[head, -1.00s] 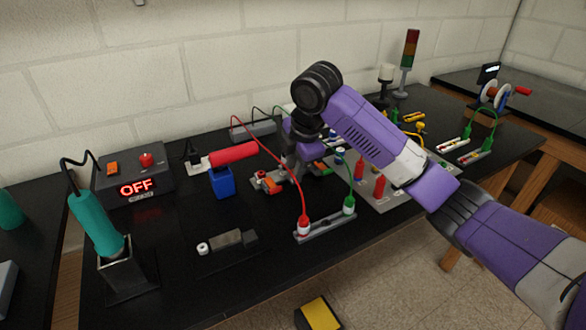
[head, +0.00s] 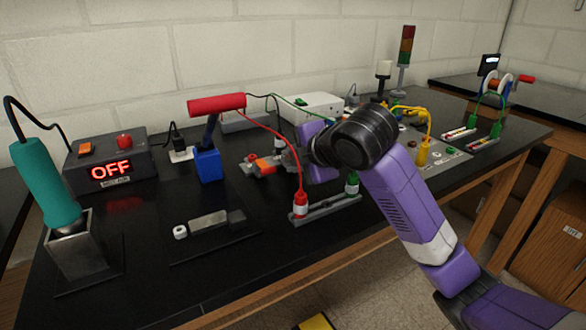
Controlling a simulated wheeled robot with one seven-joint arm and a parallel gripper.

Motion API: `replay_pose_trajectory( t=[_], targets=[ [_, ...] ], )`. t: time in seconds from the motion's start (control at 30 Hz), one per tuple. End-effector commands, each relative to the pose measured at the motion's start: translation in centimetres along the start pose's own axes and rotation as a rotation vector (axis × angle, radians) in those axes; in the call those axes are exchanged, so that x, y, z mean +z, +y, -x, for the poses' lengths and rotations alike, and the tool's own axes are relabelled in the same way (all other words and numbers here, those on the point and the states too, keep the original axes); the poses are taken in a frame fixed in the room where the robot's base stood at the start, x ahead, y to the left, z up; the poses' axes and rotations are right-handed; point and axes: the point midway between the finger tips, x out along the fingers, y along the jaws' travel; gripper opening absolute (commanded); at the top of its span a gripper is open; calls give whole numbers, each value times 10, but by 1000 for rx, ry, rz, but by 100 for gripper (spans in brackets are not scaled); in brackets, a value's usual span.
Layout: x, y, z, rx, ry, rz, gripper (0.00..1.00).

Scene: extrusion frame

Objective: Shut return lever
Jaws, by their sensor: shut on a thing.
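An orange lever (head: 265,166) sits on a small grey connector block at the middle of the bench. I cannot tell for certain whether it is the return lever, or how far it is tilted. My gripper (head: 284,156) is low over the right side of this block, close beside the orange lever. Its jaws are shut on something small. My own wrist and hand hide part of the fingertips, so I cannot make out what they hold. A red-handled lever (head: 216,104) stands raised on a blue base (head: 208,165) to the left, apart from my gripper.
A terminal strip with red and green plugs (head: 325,210) lies just in front of my gripper. A red lead runs close by. A control box reading OFF (head: 112,170) and a teal-handled tool (head: 46,185) are at left. A populated board (head: 448,152) lies right of my arm.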

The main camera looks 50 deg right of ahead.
Motion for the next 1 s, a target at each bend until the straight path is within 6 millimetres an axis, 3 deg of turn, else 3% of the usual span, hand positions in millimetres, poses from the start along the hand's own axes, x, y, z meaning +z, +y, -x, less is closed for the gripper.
replay_pose_trajectory(
  t=[0.03,0.57,0.6,0.7,1.0],
  targets=[
    [-2,-10,-6,-13,3,-3,0],
    [-2,-8,-5,7,3,-2,0],
    [-2,-8,-5,7,3,-2,27],
    [-2,-8,-5,9,3,-2,46],
    [-1,-6,-3,14,2,-1,49]
  ],
)
